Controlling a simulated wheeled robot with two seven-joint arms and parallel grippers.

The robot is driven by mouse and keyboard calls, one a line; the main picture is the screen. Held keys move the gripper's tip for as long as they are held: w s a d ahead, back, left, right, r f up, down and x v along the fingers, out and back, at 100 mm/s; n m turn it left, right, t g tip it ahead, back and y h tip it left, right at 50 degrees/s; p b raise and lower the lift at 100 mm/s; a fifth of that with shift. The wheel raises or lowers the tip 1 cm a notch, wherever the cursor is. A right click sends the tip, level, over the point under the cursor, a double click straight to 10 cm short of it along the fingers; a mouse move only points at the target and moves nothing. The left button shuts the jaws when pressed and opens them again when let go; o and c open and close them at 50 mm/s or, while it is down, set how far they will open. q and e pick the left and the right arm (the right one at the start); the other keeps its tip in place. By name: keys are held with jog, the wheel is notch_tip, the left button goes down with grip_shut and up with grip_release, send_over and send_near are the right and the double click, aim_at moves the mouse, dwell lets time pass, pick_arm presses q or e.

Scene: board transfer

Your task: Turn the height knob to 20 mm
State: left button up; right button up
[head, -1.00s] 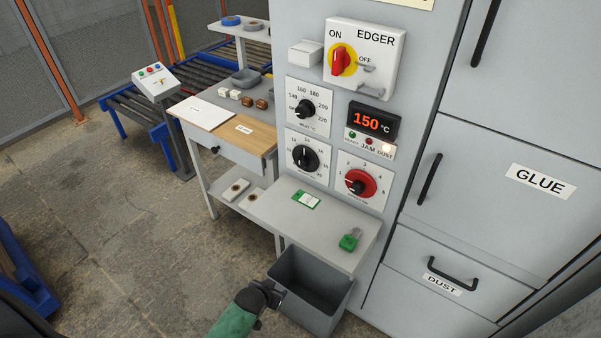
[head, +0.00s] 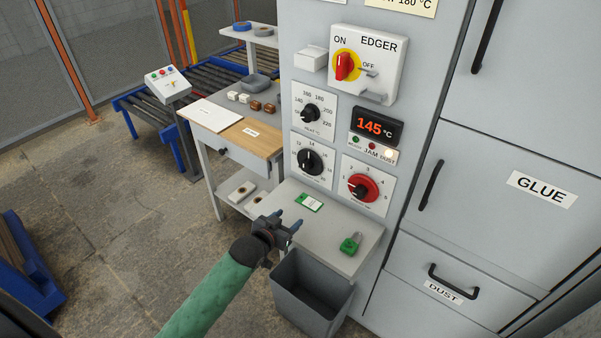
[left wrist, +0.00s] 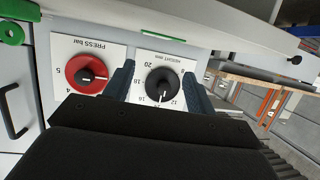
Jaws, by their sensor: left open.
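The height knob (head: 310,161) is a black round knob on a white dial plate, on the grey machine front below the temperature knob. In the left wrist view the height knob (left wrist: 162,85) appears upside down, its white pointer toward the numbers between 12 and 16; the exact value is hard to read. My left gripper (head: 286,220) is open and empty, above the small shelf's left end, below and in front of the knob. In the left wrist view its two fingers frame the knob from either side, apart from it. My right gripper is not in view.
The red press knob (head: 362,187) sits right of the height knob, the temperature knob (head: 311,114) above. A grey shelf (head: 318,236) juts out below, bearing a green-edged tag (head: 309,203) and a green padlock-like item (head: 350,244). A grey bin (head: 312,295) stands beneath.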

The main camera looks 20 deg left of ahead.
aim_at(304, 169)
pick_arm(q)
jog(key=w+r+t+p, duration=0.1)
jog(key=w+r, duration=0.1)
jog(key=w, duration=0.2)
jog(key=w+r+t+h, duration=0.1)
jog(key=w+r, duration=0.1)
jog(key=w, duration=0.3)
jog(key=w+a+r+t+h+p, duration=0.1)
jog(key=w+r, duration=0.1)
jog(key=w, duration=0.2)
jog(key=shift+w+r+m+p, duration=0.15)
jog(key=shift+w+m+p, duration=0.15)
jog(key=shift+w, duration=0.05)
jog(key=shift+p+x, duration=0.3)
jog(key=shift+x, duration=0.7)
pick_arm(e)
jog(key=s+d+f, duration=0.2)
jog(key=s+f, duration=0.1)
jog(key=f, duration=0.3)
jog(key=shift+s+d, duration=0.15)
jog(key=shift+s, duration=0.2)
pick_arm(q)
jog(key=c, duration=1)
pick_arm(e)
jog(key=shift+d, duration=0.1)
